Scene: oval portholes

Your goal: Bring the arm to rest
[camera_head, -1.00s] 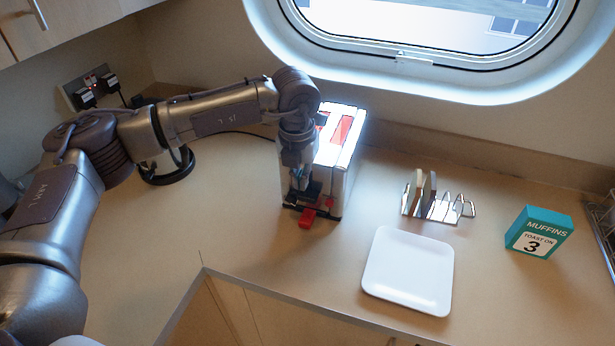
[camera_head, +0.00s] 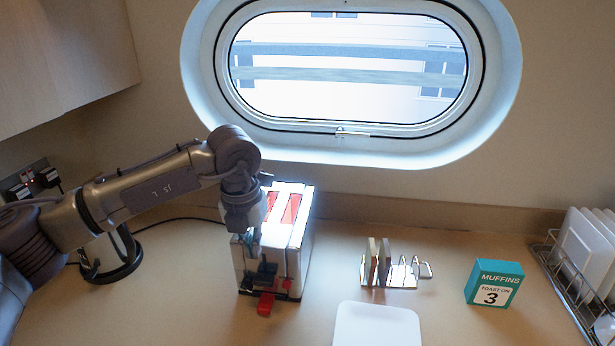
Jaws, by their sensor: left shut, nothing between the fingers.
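My left arm comes in from the left and bends down over the toaster. My left gripper (camera_head: 257,268) points down in front of the toaster's near left side, close to its lever end. It is shut with nothing in it; whether it touches the toaster I cannot tell. The toaster (camera_head: 297,243) is white and silver with two slots that glow red on top and a red lever (camera_head: 266,303) low at the front. My right gripper is out of view.
A toast rack (camera_head: 400,272) with slices in it stands right of the toaster. A white plate (camera_head: 377,326) lies at the bottom edge. A teal muffins box (camera_head: 493,283) and a dish rack (camera_head: 575,290) with plates are at the right. An oval window is above.

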